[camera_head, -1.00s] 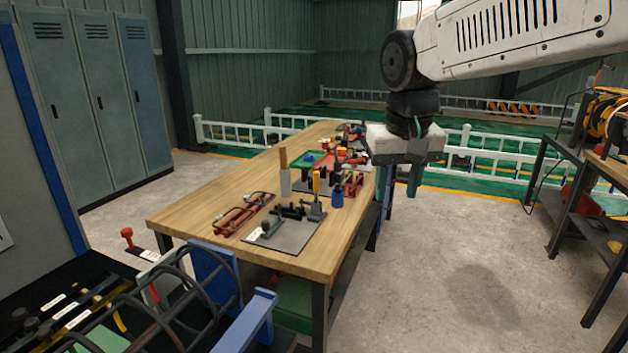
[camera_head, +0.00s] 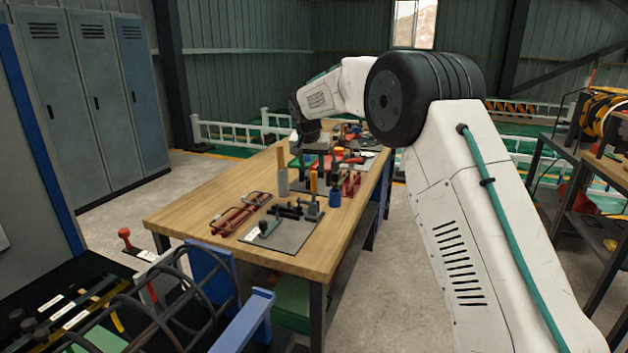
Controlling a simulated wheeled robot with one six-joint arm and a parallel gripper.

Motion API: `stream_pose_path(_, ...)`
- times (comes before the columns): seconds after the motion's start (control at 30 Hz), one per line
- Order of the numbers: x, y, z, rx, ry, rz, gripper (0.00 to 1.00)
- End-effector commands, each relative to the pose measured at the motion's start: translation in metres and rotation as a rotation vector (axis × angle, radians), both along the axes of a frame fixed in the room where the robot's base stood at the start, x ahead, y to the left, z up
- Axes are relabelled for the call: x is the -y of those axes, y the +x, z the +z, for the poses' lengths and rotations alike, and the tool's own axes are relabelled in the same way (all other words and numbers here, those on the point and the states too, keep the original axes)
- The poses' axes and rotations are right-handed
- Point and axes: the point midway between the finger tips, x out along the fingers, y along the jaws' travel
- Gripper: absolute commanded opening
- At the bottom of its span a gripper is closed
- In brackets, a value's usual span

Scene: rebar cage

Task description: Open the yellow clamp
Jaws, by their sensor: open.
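A toggle clamp with an upright yellow handle (camera_head: 314,182) stands on a grey plate (camera_head: 293,240) near the front right of the wooden workbench. Its dark metal body (camera_head: 312,208) sits at the plate's back right corner. My arm reaches in from the lower right, and its far end is bent down over the back part of the bench. My gripper (camera_head: 309,146) is there, small and dark among the bench items, beyond the yellow-handled clamp and apart from it. It is open; its fingertips are hard to make out.
Red C-clamps (camera_head: 240,213) lie left of the plate. A wooden-handled tool (camera_head: 282,170) stands behind it, and a blue container (camera_head: 334,197) stands to the right. Several red, green and dark items crowd the back. The bench's front left (camera_head: 185,218) is clear.

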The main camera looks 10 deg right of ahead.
Motion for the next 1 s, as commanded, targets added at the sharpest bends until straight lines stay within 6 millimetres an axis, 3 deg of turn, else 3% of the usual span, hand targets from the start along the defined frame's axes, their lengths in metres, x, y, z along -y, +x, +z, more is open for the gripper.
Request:
stream_pose_path(0.2, 0.007, 0.012, -0.034, -0.003, 0.000, -0.001, 0.41)
stream_pose_path(0.4, 0.011, 0.020, -0.056, -0.001, 0.000, 0.000, 0.41)
stream_pose_path(0.77, 0.011, 0.023, -0.063, -0.001, 0.000, 0.001, 0.41)
stream_pose_path(0.93, 0.011, 0.023, -0.063, -0.001, 0.000, 0.001, 0.00)
stream_pose_path(1.0, 0.011, 0.023, -0.063, -0.001, 0.000, 0.001, 0.00)
